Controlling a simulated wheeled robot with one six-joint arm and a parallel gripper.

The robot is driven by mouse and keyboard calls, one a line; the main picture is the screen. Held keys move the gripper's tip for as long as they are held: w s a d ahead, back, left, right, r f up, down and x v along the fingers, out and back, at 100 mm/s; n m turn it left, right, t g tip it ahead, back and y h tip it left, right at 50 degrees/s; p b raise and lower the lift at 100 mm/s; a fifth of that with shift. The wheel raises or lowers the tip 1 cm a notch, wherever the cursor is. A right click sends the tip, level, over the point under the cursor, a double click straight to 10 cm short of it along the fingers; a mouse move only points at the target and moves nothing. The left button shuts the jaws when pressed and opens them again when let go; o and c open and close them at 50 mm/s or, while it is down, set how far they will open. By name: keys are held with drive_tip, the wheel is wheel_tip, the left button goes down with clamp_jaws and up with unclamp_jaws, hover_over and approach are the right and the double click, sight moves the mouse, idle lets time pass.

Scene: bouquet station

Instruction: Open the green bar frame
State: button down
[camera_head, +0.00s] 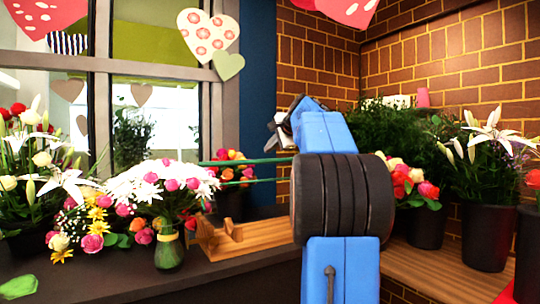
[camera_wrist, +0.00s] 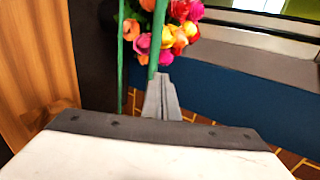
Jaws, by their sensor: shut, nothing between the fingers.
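The green bar frame (camera_head: 245,161) shows in the head view as two thin green bars, one above the other. They run left from behind my blue arm toward the white bouquet, and their right ends are hidden by the arm. In the wrist view, the green bar frame (camera_wrist: 157,42) shows as two upright green bars. My gripper (camera_wrist: 161,88) is shut and empty, with its fingertips close to the right-hand bar. I cannot tell whether they touch. In the head view my gripper is mostly hidden behind the arm.
A wooden stand (camera_head: 240,238) sits on the dark counter (camera_head: 150,276) beside a green vase (camera_head: 169,251) of white and pink flowers. Potted flowers crowd the left. Black pots (camera_head: 487,235) stand on a wooden shelf at right. Colourful blooms (camera_wrist: 180,25) show behind the bars.

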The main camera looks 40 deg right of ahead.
drive_tip(key=s+a+r, duration=0.1)
drive_tip(key=s+r, duration=0.5)
drive_tip(key=shift+s+a+r, duration=0.2)
drive_tip(key=shift+a, duration=0.05)
drive_tip(key=s+a+f+n+g+y, duration=0.1)
drive_tip(key=s+a+f+n, duration=0.15)
drive_tip(key=a+f, duration=0.55)
drive_tip(key=s+a+f+n+g+y, duration=0.1)
drive_tip(key=s+a+f+n, duration=0.15)
drive_tip(key=a+f, duration=0.55)
drive_tip(key=s+a+f+n+g+y, duration=0.15)
drive_tip(key=a+f+n, duration=0.3)
drive_tip(key=a, duration=0.65)
drive_tip(key=s+a+f+n+g, duration=0.1)
drive_tip(key=s+a+f+n, duration=0.2)
drive_tip(key=f, duration=0.7)
drive_tip(key=s+a+f+n+g, duration=0.1)
drive_tip(key=s+a+f+n, duration=0.3)
drive_tip(key=s+a+f, duration=0.3)
drive_tip(key=s+a+f+n+g, duration=0.1)
drive_tip(key=s+a+f+n, duration=0.3)
drive_tip(key=s+f, duration=0.9)
drive_tip(key=shift+s+a+f+h, duration=0.2)
drive_tip(key=shift+a+f+h, duration=0.15)
drive_tip(key=shift+a+f, duration=0.2)
